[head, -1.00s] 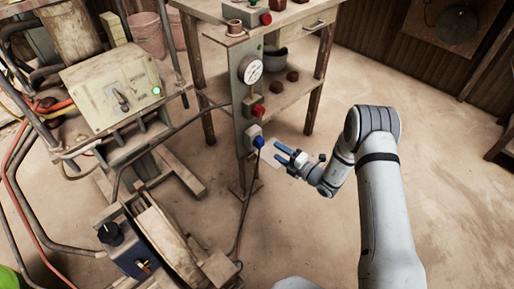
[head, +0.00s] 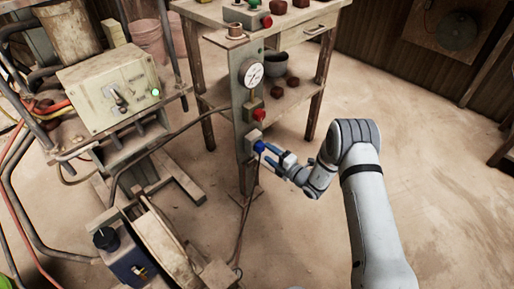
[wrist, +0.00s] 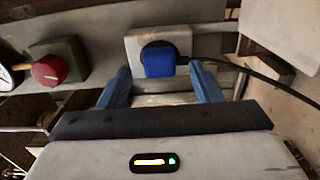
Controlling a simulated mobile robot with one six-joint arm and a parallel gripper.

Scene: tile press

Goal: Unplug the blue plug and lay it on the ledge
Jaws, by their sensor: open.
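The blue plug (head: 259,146) sits in a pale socket box (head: 250,141) low on the grey post. It also shows in the wrist view (wrist: 159,63), with a dark cable running off to the right. My gripper (head: 268,154) is open just in front of the plug. In the wrist view its two blue fingers stand left and right of the plug, with gaps on both sides. A pale flat board (wrist: 275,32), possibly the ledge, shows at the upper right of the wrist view.
Above the socket, the post carries a red knob (head: 259,114) and a dial gauge (head: 251,72). A wooden bench (head: 310,92) stands behind. A machine with a green light (head: 155,92) stands at left. The floor at right is open.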

